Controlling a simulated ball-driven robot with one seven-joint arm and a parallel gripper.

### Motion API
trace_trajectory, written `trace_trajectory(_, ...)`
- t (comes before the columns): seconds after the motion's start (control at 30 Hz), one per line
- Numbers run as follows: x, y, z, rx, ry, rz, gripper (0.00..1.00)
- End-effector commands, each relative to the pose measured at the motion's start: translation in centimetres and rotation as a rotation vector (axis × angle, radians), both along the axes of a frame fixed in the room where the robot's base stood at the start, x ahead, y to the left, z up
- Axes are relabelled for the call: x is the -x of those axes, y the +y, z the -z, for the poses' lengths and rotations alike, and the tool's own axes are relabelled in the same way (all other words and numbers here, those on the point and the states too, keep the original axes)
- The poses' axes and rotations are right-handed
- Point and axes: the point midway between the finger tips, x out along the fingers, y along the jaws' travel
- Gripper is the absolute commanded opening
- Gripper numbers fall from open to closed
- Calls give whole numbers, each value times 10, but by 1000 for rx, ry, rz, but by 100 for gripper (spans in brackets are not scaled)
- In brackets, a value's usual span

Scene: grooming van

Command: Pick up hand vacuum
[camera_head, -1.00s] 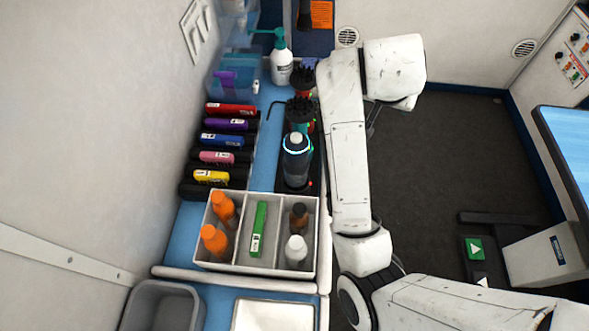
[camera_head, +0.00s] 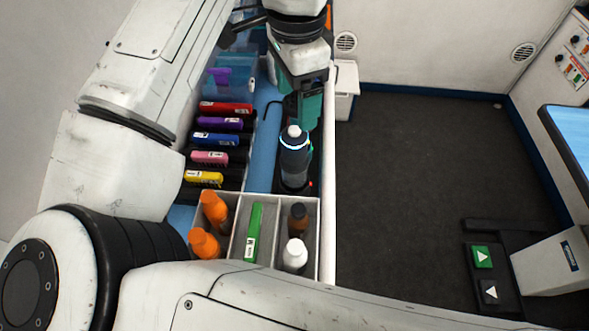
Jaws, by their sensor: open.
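What looks like the hand vacuum, a dark grey upright cylinder (camera_head: 295,162) with a glowing light-blue ring and a pale top, stands on a black base on the narrow blue counter. The spiky-topped items behind the cylinder are now hidden by my gripper and wrist.
A divided grey tray (camera_head: 320,243) with orange, brown and white bottles and a green item stands in front. A row of coloured-handled tools (camera_head: 218,138) lies to the left. Clear blue bins (camera_head: 232,78) are behind. The dark floor (camera_head: 410,180) at right is open.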

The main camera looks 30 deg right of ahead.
Motion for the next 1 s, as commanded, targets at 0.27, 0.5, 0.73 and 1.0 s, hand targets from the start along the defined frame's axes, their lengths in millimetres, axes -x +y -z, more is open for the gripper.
trace_trajectory(0.27, 1, 5, 15, -14, 9, 3, 80)
trace_trajectory(0.5, 1, 5, 45, -14, 9, 3, 80)
trace_trajectory(0.73, 1, 5, 57, -12, 8, 2, 80)
trace_trajectory(1.0, 4, 6, 72, -14, 8, 3, 80)
